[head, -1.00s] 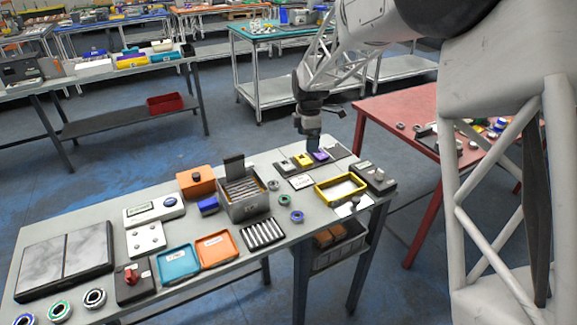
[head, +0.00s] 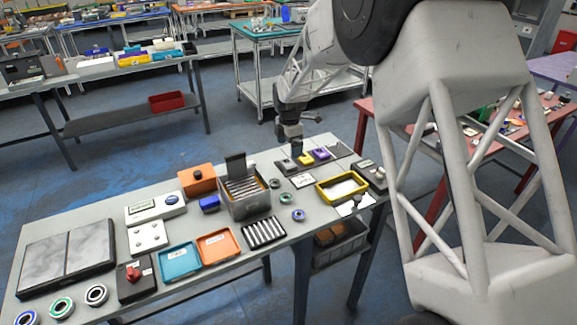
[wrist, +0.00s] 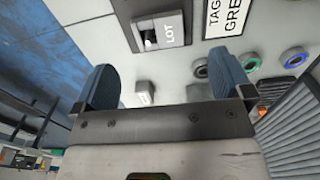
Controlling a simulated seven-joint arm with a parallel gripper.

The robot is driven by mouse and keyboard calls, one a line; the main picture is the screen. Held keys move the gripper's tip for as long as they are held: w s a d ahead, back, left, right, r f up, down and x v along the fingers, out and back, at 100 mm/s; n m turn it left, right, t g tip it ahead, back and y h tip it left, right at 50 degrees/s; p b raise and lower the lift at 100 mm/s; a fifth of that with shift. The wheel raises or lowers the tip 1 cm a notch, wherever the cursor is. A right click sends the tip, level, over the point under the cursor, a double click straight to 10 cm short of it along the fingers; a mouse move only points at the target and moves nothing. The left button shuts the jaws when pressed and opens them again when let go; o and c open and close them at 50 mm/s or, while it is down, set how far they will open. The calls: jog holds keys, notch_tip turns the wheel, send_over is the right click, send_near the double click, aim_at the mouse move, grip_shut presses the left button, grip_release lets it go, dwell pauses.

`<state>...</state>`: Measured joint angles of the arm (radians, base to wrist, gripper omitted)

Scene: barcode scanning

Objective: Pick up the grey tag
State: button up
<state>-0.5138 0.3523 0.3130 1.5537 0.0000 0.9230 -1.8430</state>
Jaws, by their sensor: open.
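In the head view a dark block (head: 287,167) lies left of the yellow piece (head: 306,159) and the purple piece (head: 320,154). My gripper (head: 296,155) hangs over the left end of this row, fingers down. In the wrist view its blue-grey fingers (wrist: 166,85) are wide apart with nothing held. Two small pale blocks (wrist: 145,93) show between them; I cannot tell what they are.
A label card (head: 302,180) lies in front of the row. A yellow tray (head: 342,199) stands at the right, and a grey box with a raised lid (head: 247,208) at the left. Several rings lie between. Bare tabletop shows around the card.

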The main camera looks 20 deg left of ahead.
aim_at(289, 162)
jog(key=shift+f, duration=0.9)
jog(key=shift+w+f, duration=0.1)
jog(key=shift+f, duration=2.5)
jog(key=c, duration=1)
jog(key=shift+r, duration=0.7)
notch_tip(289, 162, up, 2)
jog(key=shift+r, duration=0.1)
jog(key=s+d, duration=0.2)
jog(key=s, duration=0.2)
jog(key=s+d+r, duration=0.1)
jog(key=s+d, duration=0.2)
jog(key=s, duration=0.2)
jog(key=s+d, duration=0.2)
jog(key=s, duration=0.3)
jog(key=shift+d+r, duration=0.2)
jog(key=shift+d, duration=0.15)
